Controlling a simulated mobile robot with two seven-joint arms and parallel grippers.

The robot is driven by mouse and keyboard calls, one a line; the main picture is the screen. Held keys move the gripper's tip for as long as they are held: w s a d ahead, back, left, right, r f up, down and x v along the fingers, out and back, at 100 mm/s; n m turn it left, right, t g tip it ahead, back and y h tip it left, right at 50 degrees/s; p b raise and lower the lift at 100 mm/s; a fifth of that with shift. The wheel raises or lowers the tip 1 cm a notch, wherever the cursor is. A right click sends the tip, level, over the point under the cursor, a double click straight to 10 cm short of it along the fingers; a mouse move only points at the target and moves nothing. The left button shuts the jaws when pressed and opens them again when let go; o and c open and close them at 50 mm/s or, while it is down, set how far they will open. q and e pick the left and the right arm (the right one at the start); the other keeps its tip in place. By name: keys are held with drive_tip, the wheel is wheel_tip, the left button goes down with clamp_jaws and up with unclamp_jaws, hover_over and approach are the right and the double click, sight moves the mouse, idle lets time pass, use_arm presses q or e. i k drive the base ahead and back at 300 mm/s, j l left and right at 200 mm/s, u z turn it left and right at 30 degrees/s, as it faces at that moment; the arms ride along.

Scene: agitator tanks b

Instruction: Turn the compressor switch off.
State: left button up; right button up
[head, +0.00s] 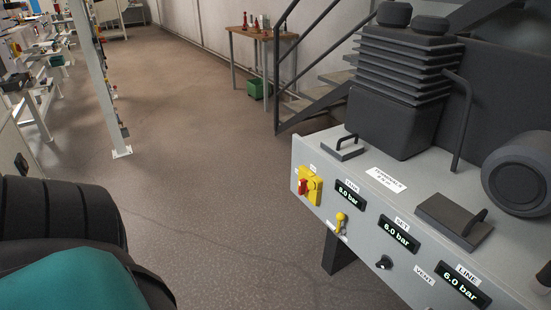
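The compressor (403,200) stands at the right, with a grey front panel and a dark finned block and motor on top. A rotary switch (314,183) with a yellow plate and a red handle (303,187) sits at the panel's left end. The red handle looks roughly upright, but its marking is too small to read. Neither of my grippers is in view, and nothing touches the switch.
Right of the switch are a yellow lever (341,221), a black knob (384,262) and displays reading 8.0 and 6.0 bar. Stairs (322,98) and a wooden table (262,34) stand behind. A white post (99,75) stands left. The middle floor is clear.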

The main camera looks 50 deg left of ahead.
sight(304, 187)
drive_tip(key=u, duration=1.3)
drive_tip(key=i+j+z, duration=0.1)
drive_tip(key=z, duration=0.25)
drive_tip(key=i+j+z, duration=0.1)
drive_tip(key=z, duration=0.3)
drive_tip(key=i+j+z, duration=0.1)
drive_tip(key=j+z, duration=0.25)
drive_tip(key=i+j+z, duration=0.2)
drive_tip(key=j, duration=0.2)
drive_tip(key=j+z, duration=0.2)
drive_tip(key=j, duration=0.2)
drive_tip(key=j+z, duration=0.3)
drive_tip(key=j, duration=3.4)
drive_tip(key=i, duration=0.05)
